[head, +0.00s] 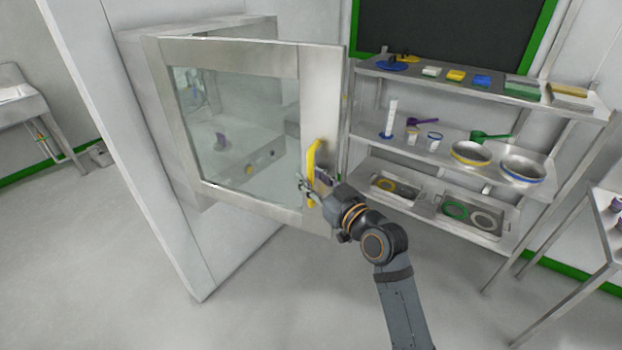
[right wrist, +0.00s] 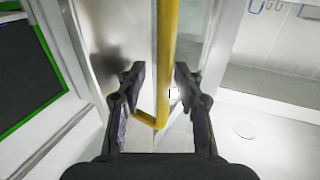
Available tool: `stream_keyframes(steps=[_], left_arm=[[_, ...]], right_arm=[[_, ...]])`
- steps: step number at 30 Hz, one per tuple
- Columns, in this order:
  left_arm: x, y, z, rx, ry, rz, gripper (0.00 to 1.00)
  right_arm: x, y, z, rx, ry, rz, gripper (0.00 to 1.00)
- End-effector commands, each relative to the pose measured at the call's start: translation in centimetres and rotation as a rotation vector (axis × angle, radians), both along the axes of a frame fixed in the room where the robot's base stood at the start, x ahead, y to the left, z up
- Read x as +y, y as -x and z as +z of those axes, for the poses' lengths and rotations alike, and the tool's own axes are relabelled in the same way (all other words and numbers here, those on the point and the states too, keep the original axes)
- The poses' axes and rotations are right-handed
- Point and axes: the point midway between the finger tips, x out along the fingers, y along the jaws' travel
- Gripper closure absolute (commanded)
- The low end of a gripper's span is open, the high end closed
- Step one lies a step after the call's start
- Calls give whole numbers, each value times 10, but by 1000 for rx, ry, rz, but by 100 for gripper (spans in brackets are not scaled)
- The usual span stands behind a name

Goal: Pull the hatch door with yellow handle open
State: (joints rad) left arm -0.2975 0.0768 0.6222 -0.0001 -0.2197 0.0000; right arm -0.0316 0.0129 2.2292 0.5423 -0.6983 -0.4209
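The hatch door (head: 240,55) is a steel-framed door with a glass window. It stands partly open, swung out from the hatch box (head: 130,40) in the wall. Its yellow handle (head: 311,160) is upright near the door's right edge. My right gripper (head: 308,188) is at the lower part of the handle. In the right wrist view, the handle (right wrist: 167,45) passes between the two open fingers of my right gripper (right wrist: 159,75), with a visible gap on the left side. My left gripper is not in view.
A steel shelf rack (head: 480,90) with bowls, scoops and trays stands close to the right of the door. A steel table (head: 600,225) is at the far right and a sink (head: 25,105) at the far left. The floor (head: 270,300) in front is clear.

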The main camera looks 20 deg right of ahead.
Motion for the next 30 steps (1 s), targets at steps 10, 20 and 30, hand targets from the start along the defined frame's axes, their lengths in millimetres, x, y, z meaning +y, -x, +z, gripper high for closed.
stream_keyframes(steps=[10, 20, 30], left_arm=[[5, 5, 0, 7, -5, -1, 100], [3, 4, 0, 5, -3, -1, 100], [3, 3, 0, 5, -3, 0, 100]], right_arm=[[-4, 9, -1, 0, 2, -1, 64], [-23, 58, -2, 3, 10, -5, 64], [-26, 71, 0, 1, -2, 0, 64]])
